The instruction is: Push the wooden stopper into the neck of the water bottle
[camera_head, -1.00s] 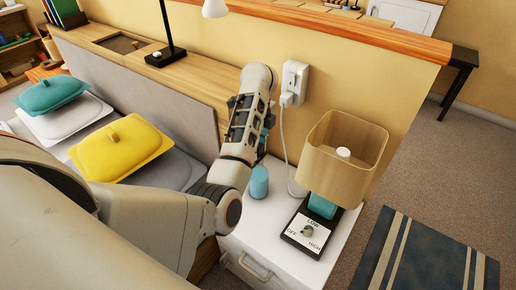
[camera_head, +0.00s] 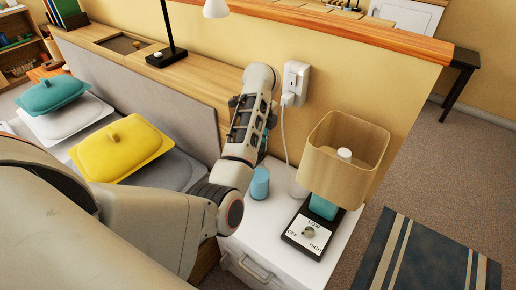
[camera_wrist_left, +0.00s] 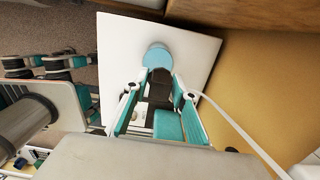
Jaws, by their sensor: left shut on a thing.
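A light blue cylinder (camera_head: 260,184), which I take for the water bottle, stands upright on the white bedside cabinet beside my left arm. It also shows in the left wrist view (camera_wrist_left: 156,53), past my fingertips; I cannot make out its neck. My left gripper (camera_wrist_left: 160,90) points toward it, with teal-sided fingers on both sides of a dark brown piece. I cannot tell whether that piece is the wooden stopper, or whether it touches the cylinder. In the head view my arm mostly hides the left gripper. My right gripper is not in view.
A lamp (camera_head: 347,150) with a tan shade stands close to the right of the cylinder, behind an OFF/LOW/HIGH switch plate (camera_head: 309,233). A white cord (camera_head: 284,130) runs down from the wall socket (camera_head: 296,79). The cabinet top (camera_head: 262,228) is clear in front.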

